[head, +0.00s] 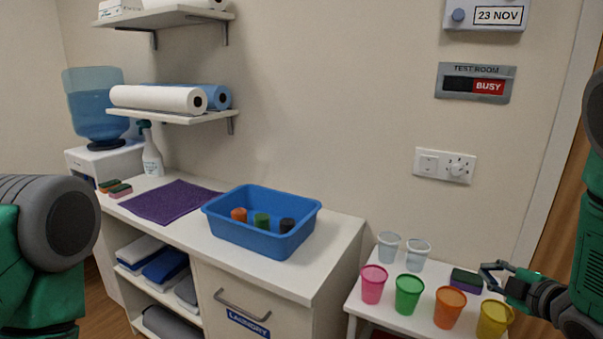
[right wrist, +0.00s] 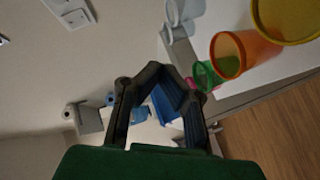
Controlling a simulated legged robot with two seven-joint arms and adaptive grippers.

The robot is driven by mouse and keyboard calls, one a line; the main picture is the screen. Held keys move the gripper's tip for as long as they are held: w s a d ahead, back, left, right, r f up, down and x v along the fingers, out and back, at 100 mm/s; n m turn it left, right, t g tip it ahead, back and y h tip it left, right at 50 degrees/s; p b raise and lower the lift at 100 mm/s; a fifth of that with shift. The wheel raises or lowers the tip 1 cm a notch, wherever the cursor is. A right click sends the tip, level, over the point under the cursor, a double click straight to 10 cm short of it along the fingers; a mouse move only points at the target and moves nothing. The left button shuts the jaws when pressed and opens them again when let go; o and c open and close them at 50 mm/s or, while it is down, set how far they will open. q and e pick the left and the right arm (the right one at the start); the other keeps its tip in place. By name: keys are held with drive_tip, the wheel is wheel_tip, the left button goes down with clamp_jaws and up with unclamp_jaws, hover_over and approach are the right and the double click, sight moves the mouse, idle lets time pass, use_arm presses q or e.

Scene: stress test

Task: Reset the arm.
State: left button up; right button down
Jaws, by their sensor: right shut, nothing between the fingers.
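My right arm comes in from the right edge of the head view. Its gripper (head: 490,272) is above the small white table, beside a dark purple and green sponge (head: 466,280) and behind the yellow cup (head: 494,318). Whether it touches the sponge cannot be told. In the right wrist view the fingers of this gripper (right wrist: 160,70) come together at the tips with nothing between them. My left arm shows at the left edge of the head view, but its gripper is out of view.
Pink (head: 373,284), green (head: 408,294) and orange (head: 450,306) cups stand along the table's front, with two clear cups (head: 388,247) behind. On the counter (head: 185,225) are a blue basin (head: 250,239) holding coloured cylinders, a purple cloth (head: 170,201) and a spray bottle (head: 151,155).

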drive_tip(key=s+a+f+m+g+h+b, duration=0.1)
drive_tip(key=s+a+f+m+g, duration=0.2)
drive_tip(key=s+f, duration=0.5)
drive_tip(key=s+a+f+m+g+h, duration=0.1)
drive_tip(key=s+f+m+g, duration=0.35)
drive_tip(key=f, duration=0.65)
use_arm(q)
drive_tip(key=shift+s+d+f+b, duration=0.1)
drive_tip(key=shift+d+f+b, duration=0.1)
drive_tip(key=shift+f+b, duration=0.25)
drive_tip(key=shift+s+d+f+b, duration=0.1)
drive_tip(key=shift+d+f+b, duration=0.1)
drive_tip(key=shift+f, duration=0.45)
use_arm(e)
drive_tip(key=s+a+f+m+g, duration=0.2)
drive_tip(key=s+a, duration=0.1)
drive_tip(key=s, duration=0.5)
drive_tip(key=s+a+f+m+g, duration=0.2)
drive_tip(key=s+a+f+m, duration=0.1)
drive_tip(key=s, duration=0.5)
drive_tip(key=s+a+f+m+g, duration=0.2)
drive_tip(key=s, duration=0.5)
drive_tip(key=shift+s+a+f, duration=0.2)
drive_tip(key=shift+s+a, duration=0.2)
